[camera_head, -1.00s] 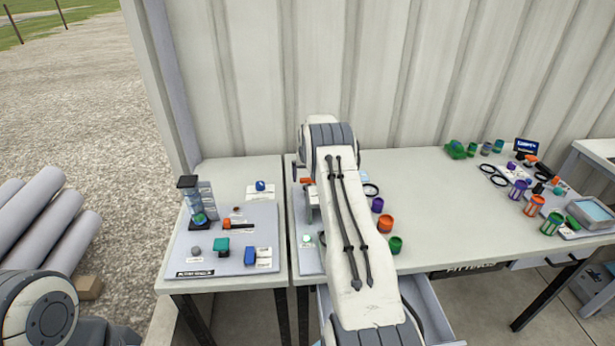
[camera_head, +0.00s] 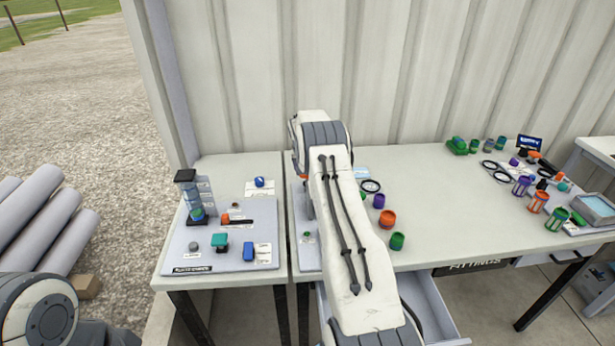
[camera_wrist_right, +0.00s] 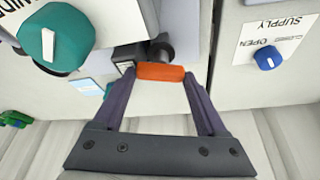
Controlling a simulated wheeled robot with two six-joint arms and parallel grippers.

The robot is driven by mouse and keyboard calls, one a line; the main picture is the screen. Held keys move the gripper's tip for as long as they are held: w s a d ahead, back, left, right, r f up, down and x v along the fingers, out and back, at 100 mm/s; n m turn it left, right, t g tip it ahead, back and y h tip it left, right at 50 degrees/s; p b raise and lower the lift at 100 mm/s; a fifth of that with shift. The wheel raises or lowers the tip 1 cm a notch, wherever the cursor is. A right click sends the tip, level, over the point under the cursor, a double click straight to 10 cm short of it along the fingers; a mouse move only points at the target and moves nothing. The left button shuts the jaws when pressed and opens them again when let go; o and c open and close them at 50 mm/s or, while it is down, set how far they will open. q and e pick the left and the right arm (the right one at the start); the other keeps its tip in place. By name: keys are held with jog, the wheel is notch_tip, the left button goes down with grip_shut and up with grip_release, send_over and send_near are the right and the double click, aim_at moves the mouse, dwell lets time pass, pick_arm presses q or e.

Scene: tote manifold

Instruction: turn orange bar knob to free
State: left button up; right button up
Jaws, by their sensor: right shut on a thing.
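The orange bar knob (camera_wrist_right: 161,72) shows in the right wrist view as a short orange bar at a dark round stem on a grey panel. My right gripper (camera_wrist_right: 160,74) has its two dark fingers at the ends of the bar and is shut on it. In the head view my right arm covers the knob and the gripper. A large teal knob (camera_wrist_right: 57,37) with a white pointer mark is beside it. My left gripper is not in view.
A blue knob (camera_wrist_right: 267,58) on a SUPPLY label stands across a gap from the orange knob. The left table (camera_head: 170,270) holds a panel with several knobs. Purple, orange and green cups (camera_head: 397,241) stand right of my arm. A corrugated wall (camera_head: 420,70) closes the back.

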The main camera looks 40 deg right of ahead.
jog(key=m, duration=0.1)
jog(key=m+b, duration=0.1)
jog(key=shift+w+a+f+m+g+h, duration=0.15)
jog(key=shift+m+g+h, duration=0.15)
jog(key=shift+m+g, duration=0.5)
jog(key=shift+m, duration=0.8)
jog(key=shift+a, duration=0.1)
jog(key=o, duration=1.3)
jog(key=shift+w+r, duration=0.1)
jog(key=shift+r, duration=0.1)
jog(key=b+v, duration=0.2)
jog(key=v, duration=0.8)
jog(key=shift+a, duration=0.2)
jog(key=shift+r, duration=0.15)
